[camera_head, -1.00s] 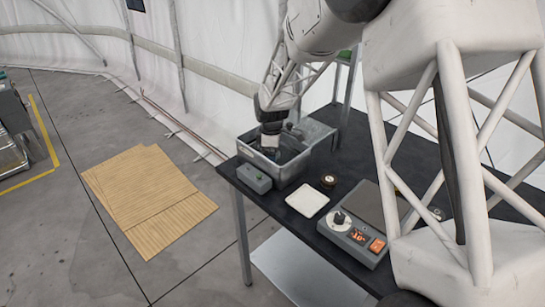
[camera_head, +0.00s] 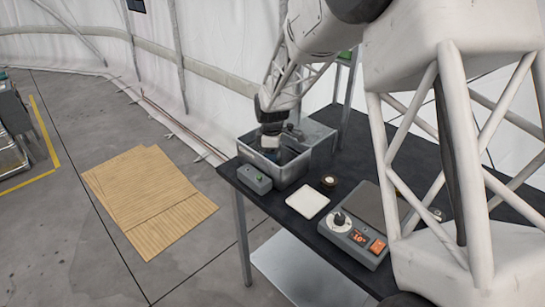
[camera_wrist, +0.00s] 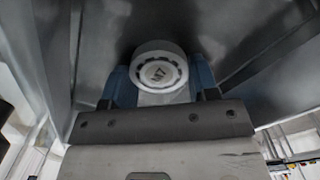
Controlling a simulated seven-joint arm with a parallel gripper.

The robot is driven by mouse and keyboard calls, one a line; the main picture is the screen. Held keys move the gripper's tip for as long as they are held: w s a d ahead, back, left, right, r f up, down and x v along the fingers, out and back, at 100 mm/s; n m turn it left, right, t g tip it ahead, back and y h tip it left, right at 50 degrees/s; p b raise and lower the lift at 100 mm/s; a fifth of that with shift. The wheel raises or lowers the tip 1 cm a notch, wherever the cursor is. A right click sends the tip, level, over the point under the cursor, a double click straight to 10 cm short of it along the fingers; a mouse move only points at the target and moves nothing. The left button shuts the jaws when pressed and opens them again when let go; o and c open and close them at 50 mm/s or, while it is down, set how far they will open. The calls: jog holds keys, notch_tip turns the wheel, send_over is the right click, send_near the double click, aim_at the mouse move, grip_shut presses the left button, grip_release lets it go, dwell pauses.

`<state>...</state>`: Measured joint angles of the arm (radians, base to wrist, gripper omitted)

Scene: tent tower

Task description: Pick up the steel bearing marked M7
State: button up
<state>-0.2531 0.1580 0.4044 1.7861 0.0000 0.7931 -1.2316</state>
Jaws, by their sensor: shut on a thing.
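The steel bearing marked M7 (camera_wrist: 161,73) shows in the wrist view, a round ring with a dark ball track and a pale face bearing the mark. My gripper (camera_wrist: 160,92) has its two blue fingers on either side of it and is shut on it. In the head view my gripper (camera_head: 270,146) is down inside the open grey metal bin (camera_head: 309,158) at the table's far left corner.
A grey box with a green button (camera_head: 254,179) stands in front of the bin.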

jog(key=shift+r, duration=0.15)
notch_tip(320, 180, up, 10)
dwell(0.7)
jog(key=shift+s+d, duration=0.1)
jog(key=shift+s, duration=0.05)
dwell(0.5)
